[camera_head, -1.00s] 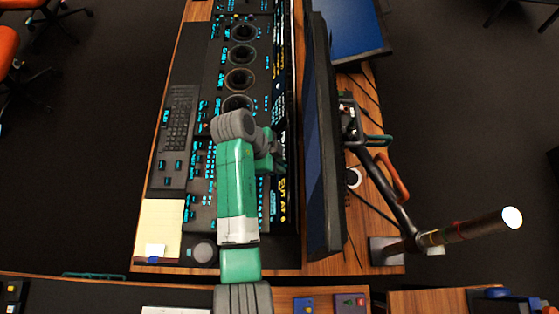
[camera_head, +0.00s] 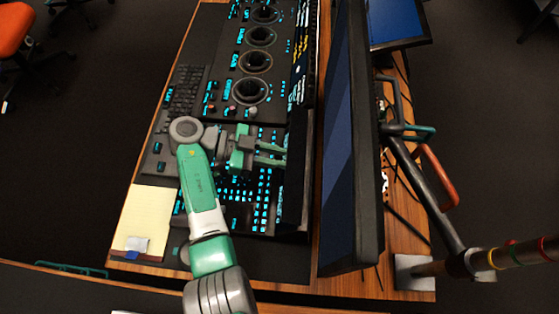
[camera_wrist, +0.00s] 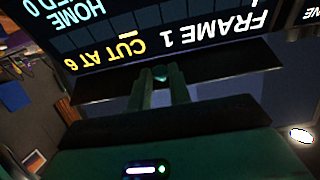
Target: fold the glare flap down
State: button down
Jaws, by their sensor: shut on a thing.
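The glare flap (camera_head: 295,185) is a long dark panel along the right side of the console, beside the lit strip display (camera_head: 301,60). In the wrist view its dark edge (camera_wrist: 235,72) runs across the picture in front of the lit display (camera_wrist: 150,35), whose text is upside down. My gripper (camera_head: 284,155) reaches right to the flap's near part. In the wrist view my gripper (camera_wrist: 160,78) has its fingers close together on the flap's edge, shut on it. The flap's hinge and exact tilt cannot be made out.
A tall monitor (camera_head: 350,140) stands close to the right of the flap. The console (camera_head: 205,95) has several round trackball wells, lit keys and a keyboard (camera_head: 185,88). A yellow notepad (camera_head: 145,215) lies at the front left. A lamp arm (camera_head: 425,190) stands behind the monitor.

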jog(key=shift+a+f+h+b, duration=0.1)
jog(key=shift+f+h+b, duration=0.75)
jog(key=shift+b, duration=0.3)
jog(key=shift+r, duration=0.1)
jog(key=c, duration=1.3)
grip_release()
jog(key=a+b, duration=0.1)
jog(key=a, duration=0.7)
jog(key=shift+r, duration=0.4)
jog(key=shift+d, duration=0.1)
jog(key=shift+c, duration=0.2)
